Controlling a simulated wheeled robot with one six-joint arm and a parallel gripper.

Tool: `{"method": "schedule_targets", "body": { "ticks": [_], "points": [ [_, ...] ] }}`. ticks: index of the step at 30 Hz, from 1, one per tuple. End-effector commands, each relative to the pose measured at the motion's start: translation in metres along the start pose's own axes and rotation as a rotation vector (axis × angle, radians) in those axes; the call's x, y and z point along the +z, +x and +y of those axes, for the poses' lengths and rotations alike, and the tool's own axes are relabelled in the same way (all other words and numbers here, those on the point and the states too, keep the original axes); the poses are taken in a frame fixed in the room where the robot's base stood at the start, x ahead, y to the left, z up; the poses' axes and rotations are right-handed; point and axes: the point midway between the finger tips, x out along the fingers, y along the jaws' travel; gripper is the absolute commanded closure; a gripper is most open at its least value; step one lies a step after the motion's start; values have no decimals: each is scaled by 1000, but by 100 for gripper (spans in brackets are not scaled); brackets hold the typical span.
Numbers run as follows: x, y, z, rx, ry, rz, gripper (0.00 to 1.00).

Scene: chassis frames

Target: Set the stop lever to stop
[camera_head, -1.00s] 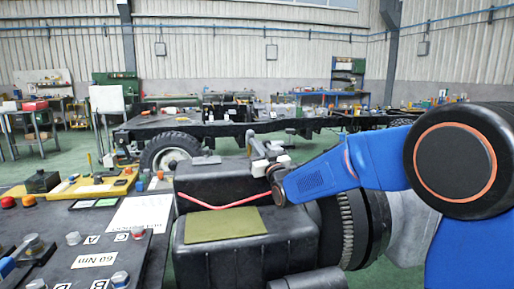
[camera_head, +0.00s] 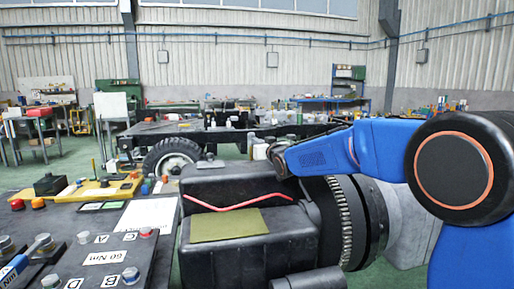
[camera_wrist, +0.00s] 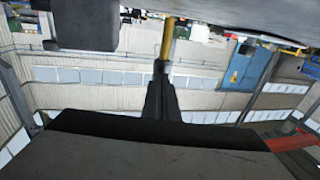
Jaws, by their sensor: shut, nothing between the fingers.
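My gripper (camera_wrist: 160,68) shows in the wrist view as two dark fingers, shut and empty. A yellow rod (camera_wrist: 168,38) stands just beyond the fingertips; I cannot tell whether they touch or whether it is the stop lever. In the head view my blue arm reaches left behind a large black housing, and my fingers are hidden or too small to make out. No lever marked stop can be read in either view.
The black housing (camera_head: 235,182) carries a red line (camera_head: 240,204) and an olive plate (camera_head: 229,225). A dark bench (camera_head: 95,252) with bolts and a "60 Nm" label is at lower left. A truck chassis with a wheel (camera_head: 171,160) stands behind.

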Motion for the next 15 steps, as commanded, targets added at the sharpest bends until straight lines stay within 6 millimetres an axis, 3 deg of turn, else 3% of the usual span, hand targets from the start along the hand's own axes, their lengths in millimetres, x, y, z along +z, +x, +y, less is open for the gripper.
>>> {"method": "schedule_targets", "body": {
  "ticks": [15],
  "points": [
    [-10,29,6,0,14,-68,100]
  ]
}}
